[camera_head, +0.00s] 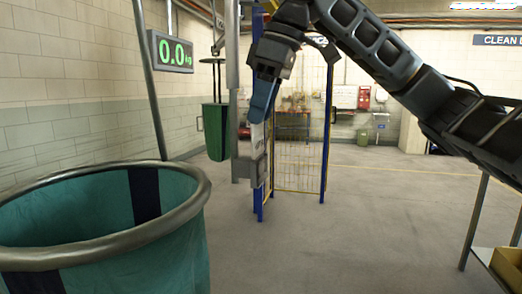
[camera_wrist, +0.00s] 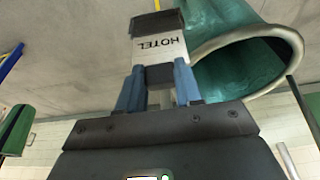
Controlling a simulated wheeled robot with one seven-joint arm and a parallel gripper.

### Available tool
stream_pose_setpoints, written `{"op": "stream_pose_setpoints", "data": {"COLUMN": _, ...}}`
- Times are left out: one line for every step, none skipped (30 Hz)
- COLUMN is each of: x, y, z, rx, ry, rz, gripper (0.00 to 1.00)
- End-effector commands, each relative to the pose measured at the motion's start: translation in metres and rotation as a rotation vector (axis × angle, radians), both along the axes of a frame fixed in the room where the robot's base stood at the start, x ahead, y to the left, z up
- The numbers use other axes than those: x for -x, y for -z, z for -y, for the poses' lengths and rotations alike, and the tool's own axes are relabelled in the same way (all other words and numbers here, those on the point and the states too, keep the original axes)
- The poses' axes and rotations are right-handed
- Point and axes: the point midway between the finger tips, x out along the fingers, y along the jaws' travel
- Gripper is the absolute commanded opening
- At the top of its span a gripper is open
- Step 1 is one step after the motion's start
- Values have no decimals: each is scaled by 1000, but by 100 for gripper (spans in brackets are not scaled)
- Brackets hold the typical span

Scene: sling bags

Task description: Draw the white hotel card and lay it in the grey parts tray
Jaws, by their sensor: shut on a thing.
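My gripper (camera_head: 262,112) points down in the head view, left of the picture's middle. Its blue fingers are shut on the white hotel card. The card (camera_wrist: 163,47), marked HOTEL, shows beyond the fingertips (camera_wrist: 159,74) in the wrist view. Its far end meets a dark block (camera_wrist: 157,21), seemingly a holder; how deep it sits in it is hidden. In the head view a narrow strip of the card (camera_head: 256,137) shows between the fingers and a grey box-like holder (camera_head: 254,166) beside a post. I cannot make out the grey parts tray in either view.
A large teal sling bag with a grey rim (camera_head: 185,222) fills the lower left. A green bag (camera_head: 217,130) hangs behind. A table (camera_head: 483,256) with a cardboard box (camera_head: 508,266) stands at the lower right. The floor between is clear. A scale display (camera_head: 171,52) reads 0.0.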

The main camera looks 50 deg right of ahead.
Motion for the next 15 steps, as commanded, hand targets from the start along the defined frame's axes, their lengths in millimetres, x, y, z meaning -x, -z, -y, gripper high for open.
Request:
{"op": "stream_pose_setpoints", "data": {"x": 0, "y": -4, "z": 0, "rx": 0, "ry": 0, "rz": 0, "gripper": 1}}
{"op": "stream_pose_setpoints", "data": {"x": 0, "y": -5, "z": 0, "rx": 0, "ry": 0, "rz": 0, "gripper": 1}}
{"op": "stream_pose_setpoints", "data": {"x": 0, "y": -6, "z": 0, "rx": 0, "ry": 0, "rz": -1, "gripper": 1}}
{"op": "stream_pose_setpoints", "data": {"x": 0, "y": -7, "z": 0, "rx": 0, "ry": 0, "rz": -1, "gripper": 1}}
{"op": "stream_pose_setpoints", "data": {"x": 0, "y": -8, "z": 0, "rx": 0, "ry": 0, "rz": -1, "gripper": 1}}
{"op": "stream_pose_setpoints", "data": {"x": 0, "y": -10, "z": 0, "rx": 1, "ry": 0, "rz": -2, "gripper": 1}}
{"op": "stream_pose_setpoints", "data": {"x": 0, "y": -11, "z": 0, "rx": 1, "ry": 0, "rz": -2, "gripper": 1}}
{"op": "stream_pose_setpoints", "data": {"x": 0, "y": -12, "z": 0, "rx": 0, "ry": 1, "rz": -2, "gripper": 1}}
{"op": "stream_pose_setpoints", "data": {"x": 1, "y": -13, "z": 0, "rx": 0, "ry": 1, "rz": -2, "gripper": 1}}
{"op": "stream_pose_setpoints", "data": {"x": 1, "y": -14, "z": 1, "rx": 0, "ry": 1, "rz": -2, "gripper": 1}}
{"op": "stream_pose_setpoints", "data": {"x": 1, "y": -15, "z": 1, "rx": 0, "ry": 1, "rz": -2, "gripper": 1}}
{"op": "stream_pose_setpoints", "data": {"x": 1, "y": -17, "z": 1, "rx": 0, "ry": 1, "rz": -2, "gripper": 1}}
{"op": "stream_pose_setpoints", "data": {"x": 1, "y": -18, "z": 1, "rx": 0, "ry": 1, "rz": -2, "gripper": 1}}
{"op": "stream_pose_setpoints", "data": {"x": 1, "y": -19, "z": 1, "rx": 0, "ry": 1, "rz": -2, "gripper": 1}}
{"op": "stream_pose_setpoints", "data": {"x": 1, "y": -20, "z": 1, "rx": 0, "ry": 1, "rz": -2, "gripper": 1}}
